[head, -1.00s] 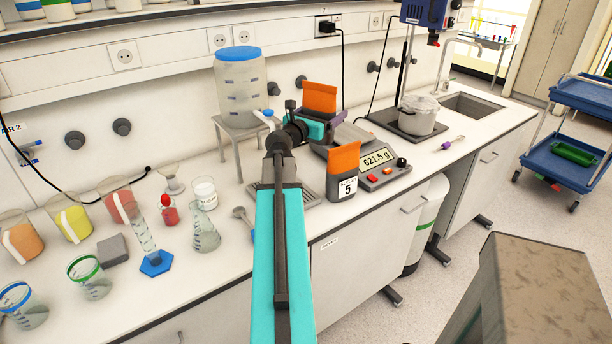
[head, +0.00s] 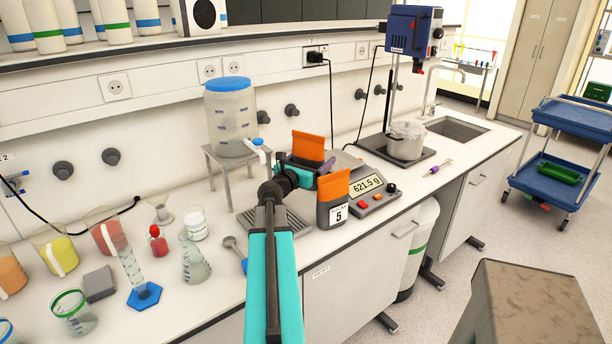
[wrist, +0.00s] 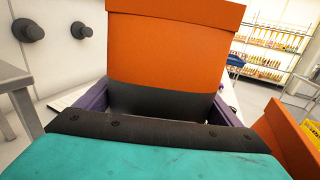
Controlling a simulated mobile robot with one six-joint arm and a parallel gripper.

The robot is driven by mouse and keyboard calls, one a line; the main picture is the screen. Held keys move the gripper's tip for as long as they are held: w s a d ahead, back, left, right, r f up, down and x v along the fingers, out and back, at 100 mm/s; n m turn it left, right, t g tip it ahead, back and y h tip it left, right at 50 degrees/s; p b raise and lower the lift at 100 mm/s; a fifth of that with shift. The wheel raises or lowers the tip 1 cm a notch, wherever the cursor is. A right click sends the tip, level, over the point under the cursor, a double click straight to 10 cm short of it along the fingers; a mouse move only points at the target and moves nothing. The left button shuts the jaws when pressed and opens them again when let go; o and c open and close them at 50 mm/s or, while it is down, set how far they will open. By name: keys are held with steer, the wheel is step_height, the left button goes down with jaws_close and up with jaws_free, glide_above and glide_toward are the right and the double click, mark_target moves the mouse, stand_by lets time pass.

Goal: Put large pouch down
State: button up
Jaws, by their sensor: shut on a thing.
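My gripper (head: 312,170) is shut on a pouch with an orange top and a dark grey lower part (head: 308,146). It holds the pouch upright, just left of the scale and behind the front pouch. In the wrist view the orange top of the held pouch (wrist: 175,45) rises between the purple fingers (wrist: 160,108). Its lower end is hidden by my gripper, so I cannot tell whether it touches anything. A second orange and grey pouch (head: 333,205), labelled 5, stands upright at the scale's front left. It also shows in the wrist view (wrist: 290,140) at lower right.
The scale (head: 378,202) reads 621.5 g. A clear tank with a blue lid (head: 232,120) stands on a grey stand (head: 228,170) to the left. Beakers, flasks and a cylinder (head: 132,270) crowd the left counter.

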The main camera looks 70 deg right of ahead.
step_height(320, 180, down, 7)
stand_by(0.4)
steer(key=shift+r, duration=0.15)
steer(key=shift+w+d+f+p, duration=0.35)
steer(key=shift+w+d+p, duration=0.2)
steer(key=shift+w, duration=0.3)
steer(key=shift+w+d+f+p, duration=0.3)
steer(key=shift+w+d+p, duration=0.2)
steer(key=shift+w, duration=0.3)
steer(key=shift+f, duration=0.15)
steer(key=o, duration=1.4)
